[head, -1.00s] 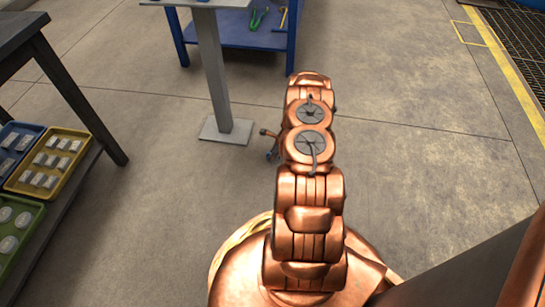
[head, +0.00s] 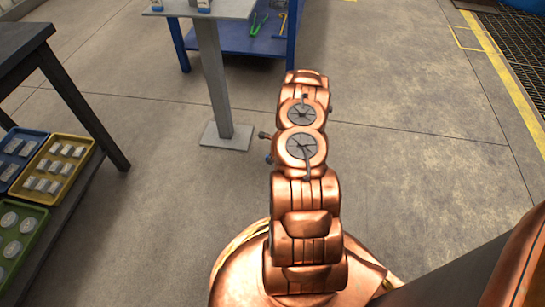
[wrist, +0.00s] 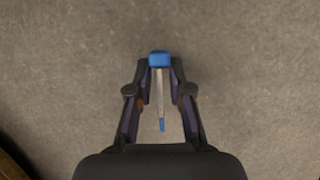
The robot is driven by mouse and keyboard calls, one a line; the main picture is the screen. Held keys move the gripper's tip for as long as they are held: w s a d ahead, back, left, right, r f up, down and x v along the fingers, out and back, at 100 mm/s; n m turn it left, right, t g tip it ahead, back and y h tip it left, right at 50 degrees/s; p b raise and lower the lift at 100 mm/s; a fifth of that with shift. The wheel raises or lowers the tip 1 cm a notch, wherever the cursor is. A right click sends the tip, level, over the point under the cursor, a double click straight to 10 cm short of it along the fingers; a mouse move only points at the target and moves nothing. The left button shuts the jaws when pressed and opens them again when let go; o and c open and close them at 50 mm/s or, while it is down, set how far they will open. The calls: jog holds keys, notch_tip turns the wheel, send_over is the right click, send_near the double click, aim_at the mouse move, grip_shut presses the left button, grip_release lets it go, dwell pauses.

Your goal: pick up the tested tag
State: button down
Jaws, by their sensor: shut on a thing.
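My gripper (wrist: 160,88) shows in the wrist view, shut on a thin pale thing with a blue block at its far end (wrist: 159,59) and a small blue tip at its near end. It is seen nearly edge-on, with no readable marking; it may be the tested tag, but I cannot tell. The fingers stand on both sides of it, above bare grey floor.
A grey pedestal (head: 218,75) stands ahead left with small white-and-blue items on top. Behind it is a blue bench (head: 235,37) with green pliers (head: 259,24). At left, a dark table's low shelf holds blue (head: 40,136), yellow (head: 88,140) and green trays (head: 42,212). Floor to the right is clear.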

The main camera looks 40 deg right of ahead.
jog(key=shift+s+a+r+p, duration=0.25)
jog(key=shift+s+a, duration=0.9)
jog(key=shift+a, duration=1)
jog(key=shift+s+a+r+p, duration=0.2)
jog(key=shift+s+a+p, duration=0.2)
jog(key=shift+s+a, duration=1.25)
jog(key=shift+s+a+r+p, duration=0.25)
jog(key=shift+s+a, duration=0.35)
jog(key=shift+a, duration=2.05)
